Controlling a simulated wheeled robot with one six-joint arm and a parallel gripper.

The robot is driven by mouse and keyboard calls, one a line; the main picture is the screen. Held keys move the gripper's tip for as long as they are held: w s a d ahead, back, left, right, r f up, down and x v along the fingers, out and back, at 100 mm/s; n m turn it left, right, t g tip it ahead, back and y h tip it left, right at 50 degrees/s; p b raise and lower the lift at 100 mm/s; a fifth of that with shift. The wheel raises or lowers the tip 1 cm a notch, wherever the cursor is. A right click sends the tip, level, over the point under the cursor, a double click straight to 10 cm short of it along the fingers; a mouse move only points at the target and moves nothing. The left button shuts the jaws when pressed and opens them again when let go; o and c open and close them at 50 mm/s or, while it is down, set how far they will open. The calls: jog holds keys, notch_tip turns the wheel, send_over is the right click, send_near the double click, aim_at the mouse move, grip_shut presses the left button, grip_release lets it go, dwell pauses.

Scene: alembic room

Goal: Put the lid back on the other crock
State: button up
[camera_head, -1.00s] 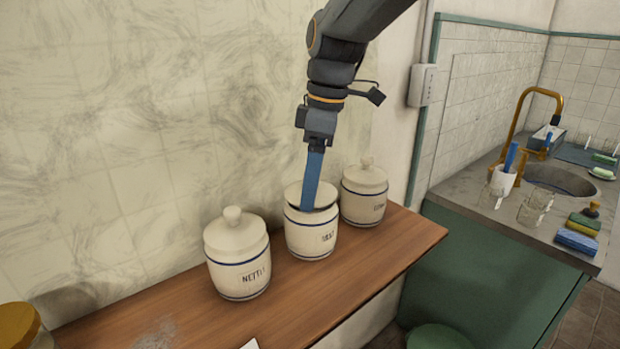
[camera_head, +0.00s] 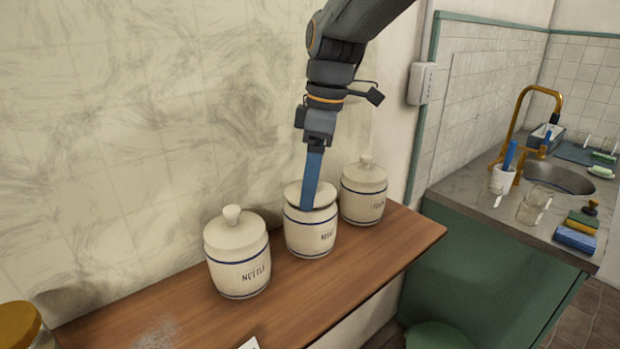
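Three cream crocks with blue bands stand in a row on a wooden shelf (camera_head: 370,262). The left crock (camera_head: 240,270), marked NETTLE, wears its knobbed lid (camera_head: 235,232). The right crock (camera_head: 361,206) also wears its knobbed lid (camera_head: 364,176). My gripper (camera_head: 308,204) points down from above onto the middle crock (camera_head: 311,235), its blue fingers seen edge-on. A pale lid (camera_head: 325,196) lies at that crock's mouth, with a dark gap along its front edge; I cannot tell whether it is seated. Its knob is hidden behind the fingers, so their grip on it is unclear.
A jar with a yellow-brown lid (camera_head: 18,326) stands at the lower left. A sink counter (camera_head: 465,190) with a brass tap, cups and sponges is at the right. The shelf front is mostly clear.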

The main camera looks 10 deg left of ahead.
aim_at(310, 222)
jog(key=shift+f, duration=0.5)
dwell(0.9)
jog(key=o, duration=1.1)
jog(key=shift+f+b, duration=1.2)
jog(key=shift+f, duration=1.25)
dwell(3.0)
